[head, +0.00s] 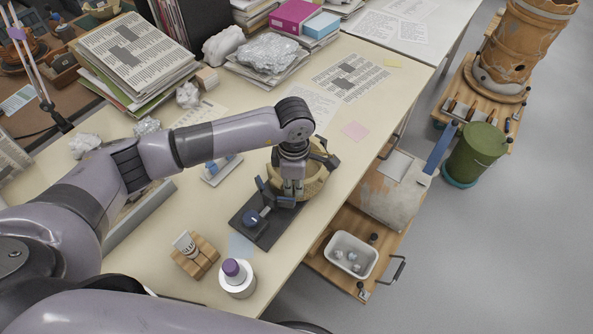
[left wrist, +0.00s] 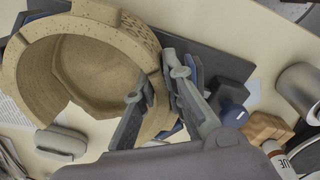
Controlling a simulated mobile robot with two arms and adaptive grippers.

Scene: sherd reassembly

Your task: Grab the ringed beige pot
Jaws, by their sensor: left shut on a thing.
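The ringed beige pot (head: 316,184) is at the front right edge of the table, by a dark holder with a blue knob (head: 250,217). My left gripper (head: 293,188) reaches down onto the pot's near side, and my arm hides part of it. In the left wrist view, the pot (left wrist: 85,66) shows its hollow inside and a speckled rim with a broken, uneven edge. The left gripper's fingers (left wrist: 160,100) are on either side of the pot's wall, shut on it. My right gripper is not in view.
Paper stacks (head: 138,55) fill the back. A lower cart holds a white tub (head: 350,256). The table's right edge is close to the pot.

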